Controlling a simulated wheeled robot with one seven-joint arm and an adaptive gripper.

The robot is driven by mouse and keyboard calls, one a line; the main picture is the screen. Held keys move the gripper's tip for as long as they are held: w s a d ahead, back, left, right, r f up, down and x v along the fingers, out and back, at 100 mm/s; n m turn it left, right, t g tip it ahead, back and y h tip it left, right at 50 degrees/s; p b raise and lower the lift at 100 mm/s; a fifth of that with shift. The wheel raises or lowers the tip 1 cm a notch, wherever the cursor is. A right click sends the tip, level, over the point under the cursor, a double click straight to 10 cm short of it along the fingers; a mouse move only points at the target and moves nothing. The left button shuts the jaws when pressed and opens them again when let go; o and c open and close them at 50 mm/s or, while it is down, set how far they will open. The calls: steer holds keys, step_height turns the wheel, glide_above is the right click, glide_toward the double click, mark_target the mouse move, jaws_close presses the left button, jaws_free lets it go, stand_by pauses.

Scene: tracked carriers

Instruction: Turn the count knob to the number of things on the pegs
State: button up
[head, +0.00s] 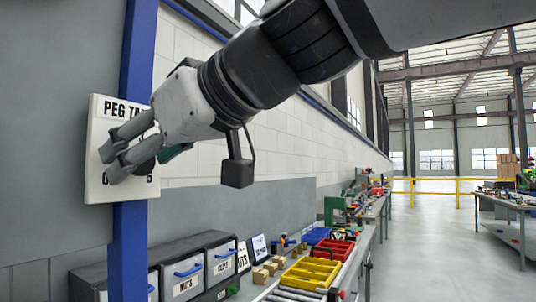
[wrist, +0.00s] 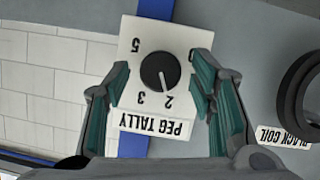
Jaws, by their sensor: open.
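The count knob (wrist: 160,71) is a round black dial with a white pointer line, on a white plate (wrist: 145,28) marked PEG TALLY. In the wrist view the plate is upside down and the pointer is toward the 2. The 3 and 5 also show; some numbers are hidden by the fingers. My gripper (wrist: 159,76) is open, with one teal-padded finger on each side of the knob and gaps between. In the head view my gripper (head: 111,163) is in front of the plate (head: 97,130) and covers much of it. No pegs are clearly visible.
A dark ring (wrist: 297,92) is on the wall at right in the wrist view, above a BLACK COIL label (wrist: 284,134). The plate is on a blue post (head: 131,235). Below are drawers (head: 185,270) and a bench with yellow (head: 310,272) and red bins (head: 334,249).

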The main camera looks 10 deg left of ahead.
steer(key=c, duration=1.2)
steer(key=m+g+y+b, duration=0.1)
steer(key=m+g+b, duration=0.1)
steer(key=m, duration=0.1)
steer(key=m+g+y+b, duration=0.1)
steer(key=m+b, duration=0.2)
steer(key=m, duration=0.1)
steer(key=w+m+g+y+b, duration=0.1)
steer(key=m+g+y+b, duration=0.1)
steer(key=m, duration=0.1)
steer(key=shift+d+f+m+g+b, duration=0.2)
steer(key=shift+f+m+g+b, duration=0.1)
steer(key=shift+f+b, duration=0.1)
steer(key=m+b, duration=0.1)
steer(key=m, duration=0.1)
steer(key=m+y+b, duration=0.1)
steer(key=m, duration=0.1)
steer(key=shift+g+y, duration=0.3)
